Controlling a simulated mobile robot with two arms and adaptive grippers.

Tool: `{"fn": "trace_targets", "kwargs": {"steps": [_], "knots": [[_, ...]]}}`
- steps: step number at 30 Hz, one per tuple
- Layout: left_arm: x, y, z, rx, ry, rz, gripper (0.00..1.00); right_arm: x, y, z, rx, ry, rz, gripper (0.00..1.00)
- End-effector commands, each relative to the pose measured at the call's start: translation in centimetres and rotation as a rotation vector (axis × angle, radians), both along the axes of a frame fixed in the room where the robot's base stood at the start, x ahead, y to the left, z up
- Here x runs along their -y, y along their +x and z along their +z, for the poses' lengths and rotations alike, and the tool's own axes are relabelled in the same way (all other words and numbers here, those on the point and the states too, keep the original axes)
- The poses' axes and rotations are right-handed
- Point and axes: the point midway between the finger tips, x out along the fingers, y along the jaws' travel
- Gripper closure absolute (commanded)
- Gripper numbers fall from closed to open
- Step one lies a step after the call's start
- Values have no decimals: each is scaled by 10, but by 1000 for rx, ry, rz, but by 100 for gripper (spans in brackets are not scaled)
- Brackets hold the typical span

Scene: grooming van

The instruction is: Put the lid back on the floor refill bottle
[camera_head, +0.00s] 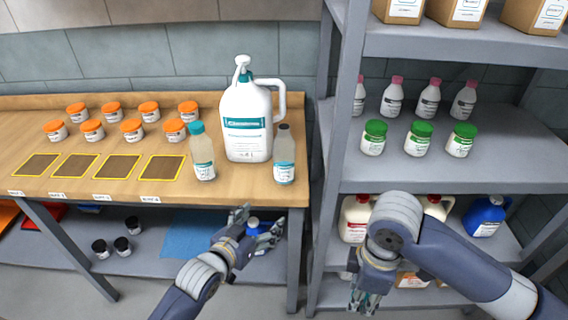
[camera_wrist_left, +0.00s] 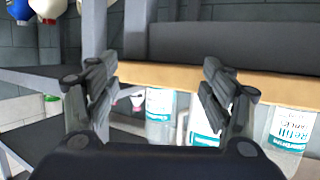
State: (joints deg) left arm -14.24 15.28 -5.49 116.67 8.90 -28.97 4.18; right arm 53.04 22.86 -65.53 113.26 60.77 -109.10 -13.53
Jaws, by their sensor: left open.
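Two clear bottles with blue-and-white labels stand upright on the wooden table, a teal-capped one (camera_head: 202,152) and a dark-topped one (camera_head: 284,158). Between them is a big white pump jug (camera_head: 248,122). I cannot tell which is the floor refill bottle. A small white item with a blue top (camera_head: 253,222) shows on the lower shelf, partly hidden by my left gripper. My left gripper (camera_head: 262,226) is open and empty, in front of and below the table edge. The left wrist view, upside down, shows a bottle (camera_wrist_left: 285,135) beyond its fingers (camera_wrist_left: 160,88). My right gripper (camera_head: 366,298) points down before the rack, its jaws unclear.
Several orange-lidded jars (camera_head: 132,129) and yellow-edged dark mats (camera_head: 117,166) are on the table (camera_head: 252,189). Black-topped jars (camera_head: 122,245) stand on its lower shelf. The grey rack (camera_head: 337,188) at right holds green-lidded jars (camera_head: 418,139), pink-capped bottles and jugs.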

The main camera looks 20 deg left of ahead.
Motion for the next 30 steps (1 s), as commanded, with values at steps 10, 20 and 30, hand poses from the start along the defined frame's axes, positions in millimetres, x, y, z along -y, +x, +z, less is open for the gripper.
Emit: {"fn": "trace_targets", "kwargs": {"steps": [10,20,30], "knots": [[-6,34,89,297,-60,-25,26,-9,-1,-7,1,-1,99,77],[-7,36,94,318,-66,-26,26,-9,-1,-7,1,-1,99,77],[0,73,96,319,-67,-25,26,-9,-1,0,1,-1,98,77]]}}
